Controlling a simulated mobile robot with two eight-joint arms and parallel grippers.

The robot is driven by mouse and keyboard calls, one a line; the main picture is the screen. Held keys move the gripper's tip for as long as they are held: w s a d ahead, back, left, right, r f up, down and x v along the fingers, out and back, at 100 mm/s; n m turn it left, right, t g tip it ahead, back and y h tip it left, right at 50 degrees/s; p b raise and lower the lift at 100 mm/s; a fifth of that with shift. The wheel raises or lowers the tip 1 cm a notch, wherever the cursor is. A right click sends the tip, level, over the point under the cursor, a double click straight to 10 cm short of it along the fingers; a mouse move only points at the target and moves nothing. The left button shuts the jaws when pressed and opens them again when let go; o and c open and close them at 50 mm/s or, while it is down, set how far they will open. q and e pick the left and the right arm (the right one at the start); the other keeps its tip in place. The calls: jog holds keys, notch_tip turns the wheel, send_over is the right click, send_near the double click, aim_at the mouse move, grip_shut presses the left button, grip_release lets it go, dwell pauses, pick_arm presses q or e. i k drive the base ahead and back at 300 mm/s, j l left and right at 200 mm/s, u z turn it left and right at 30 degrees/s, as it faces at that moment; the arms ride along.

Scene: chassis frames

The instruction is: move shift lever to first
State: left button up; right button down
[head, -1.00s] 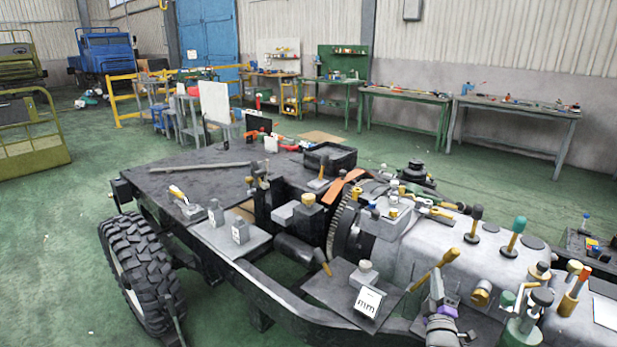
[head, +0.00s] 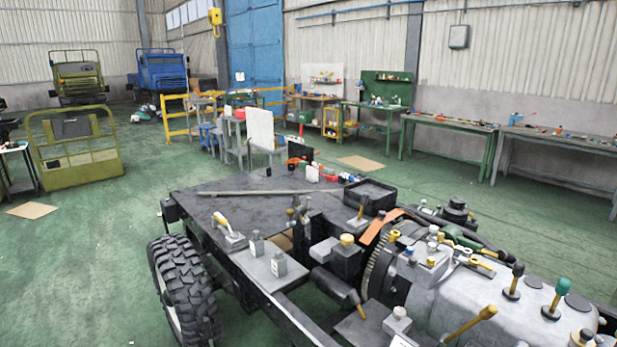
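Several levers stand on the grey gearbox-like housing (head: 460,291) at the lower right of the head view. One is an upright lever with a dark knob (head: 517,270). To its right is a slightly tilted lever with a green knob (head: 562,287). A long yellow-handled lever (head: 472,325) leans up to the right at the bottom edge. No labels or gear marks are readable, so I cannot tell which is the shift lever or what position it is in. Neither of my grippers is in view.
The black chassis frame (head: 262,290) carries a dark flat deck (head: 240,205) with a rod and small parts. A large tyre (head: 185,290) is at its left. Workbenches (head: 450,124) line the back wall. Green floor (head: 90,260) at the left is mostly clear.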

aim_at(519, 267)
jog(key=z, duration=1.4)
